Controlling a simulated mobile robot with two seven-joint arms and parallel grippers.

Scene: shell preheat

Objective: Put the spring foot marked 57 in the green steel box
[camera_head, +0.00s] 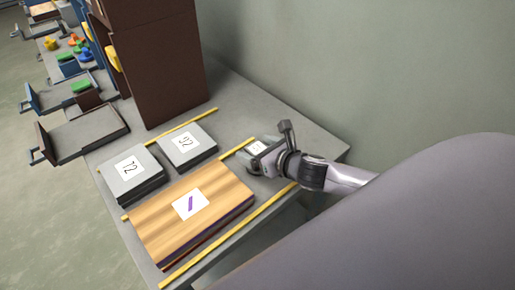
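My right gripper (268,151) reaches in from the right over the grey table. It is at a grey piece with a white label (257,147), which it partly covers. The label's mark is too small and too hidden to read, so I cannot tell if it is 57. I cannot tell whether the fingers are closed on this piece or only around it. Two other grey blocks stand to its left: one has a label like 72 (129,167), the other a label like 92 or 42 (184,142). No green steel box can be made out. My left gripper is out of view.
A wooden board with a purple-marked label (190,204) lies at the table front, between yellow strips (228,236). A tall brown cabinet (160,70) stands behind. Grey trays (85,136) and small coloured pieces (75,45) are at far left. The table's back right is bare.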

